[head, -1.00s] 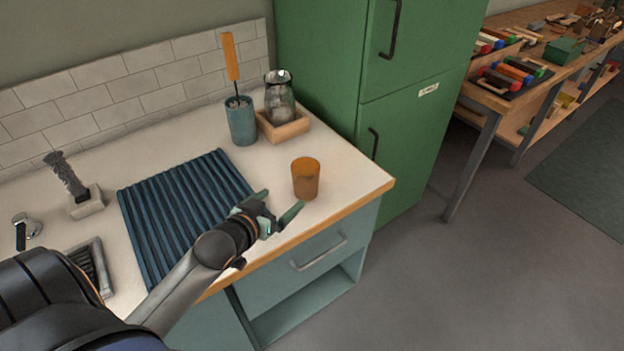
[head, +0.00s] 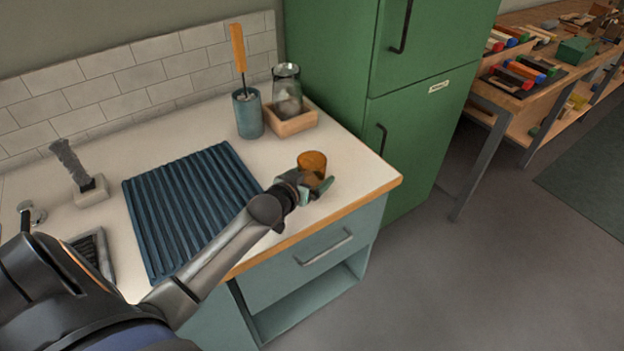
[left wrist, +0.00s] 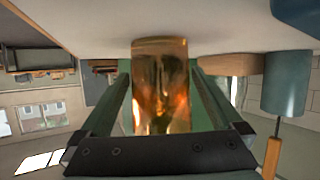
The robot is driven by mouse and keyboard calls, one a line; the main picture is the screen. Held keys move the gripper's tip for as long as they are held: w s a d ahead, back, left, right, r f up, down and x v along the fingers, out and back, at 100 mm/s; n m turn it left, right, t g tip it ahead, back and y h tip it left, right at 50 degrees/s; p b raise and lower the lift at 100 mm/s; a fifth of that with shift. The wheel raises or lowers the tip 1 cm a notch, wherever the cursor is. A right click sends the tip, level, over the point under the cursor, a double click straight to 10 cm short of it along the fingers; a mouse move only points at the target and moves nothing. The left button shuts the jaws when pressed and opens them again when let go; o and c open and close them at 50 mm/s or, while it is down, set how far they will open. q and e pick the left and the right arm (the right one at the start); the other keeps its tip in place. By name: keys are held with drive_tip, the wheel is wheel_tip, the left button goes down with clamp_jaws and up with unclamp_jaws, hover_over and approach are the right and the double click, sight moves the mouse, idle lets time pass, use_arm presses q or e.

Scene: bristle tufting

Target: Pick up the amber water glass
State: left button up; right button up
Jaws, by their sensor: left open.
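The amber water glass (head: 312,161) stands upright on the countertop near its right front corner. In the head view its lower part is hidden behind my left gripper (head: 319,186). In the left wrist view the glass (left wrist: 160,85) fills the space between the two green fingers of my left gripper (left wrist: 163,88). The fingers are open, one on each side of the glass. I cannot tell whether either finger touches it. My right gripper is not in view.
A ribbed blue mat (head: 188,205) lies left of the glass. Behind stand a teal cup (head: 248,117) with an orange-handled tool and a wooden tray (head: 291,122) holding a glass jar (head: 287,92). A green cabinet (head: 425,110) borders the counter. The wooden counter edge (head: 330,223) is close in front.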

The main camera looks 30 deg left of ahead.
use_arm(q)
drive_tip(key=shift+w+f, duration=0.1)
drive_tip(key=shift+w, duration=0.15)
drive_tip(key=shift+c, duration=0.2)
clamp_jaws()
idle(0.5)
